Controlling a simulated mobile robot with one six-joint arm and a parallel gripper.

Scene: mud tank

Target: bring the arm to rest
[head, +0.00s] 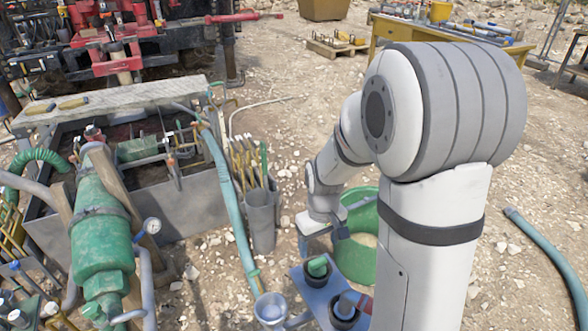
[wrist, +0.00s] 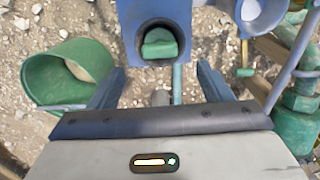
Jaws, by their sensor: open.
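My gripper (wrist: 158,90) is open in the wrist view, its two bluish-grey fingers spread apart with nothing between them. Beyond the fingertips is a blue holder (wrist: 182,18) with a round dark opening, and a green piece (wrist: 160,44) sits in that opening. In the head view my gripper (head: 322,238) hangs at the end of my white arm, above the blue holder (head: 318,290). The green piece (head: 318,267) shows in one of the holder's openings. My arm hides part of the holder's right side.
A green tub (head: 358,262) stands behind the holder; it also shows in the wrist view (wrist: 52,98). A grey tank (head: 180,207) and a green pump (head: 102,235) are on the left. A yellow bench (head: 400,30) stands at the back. A hose (head: 548,250) lies on the right.

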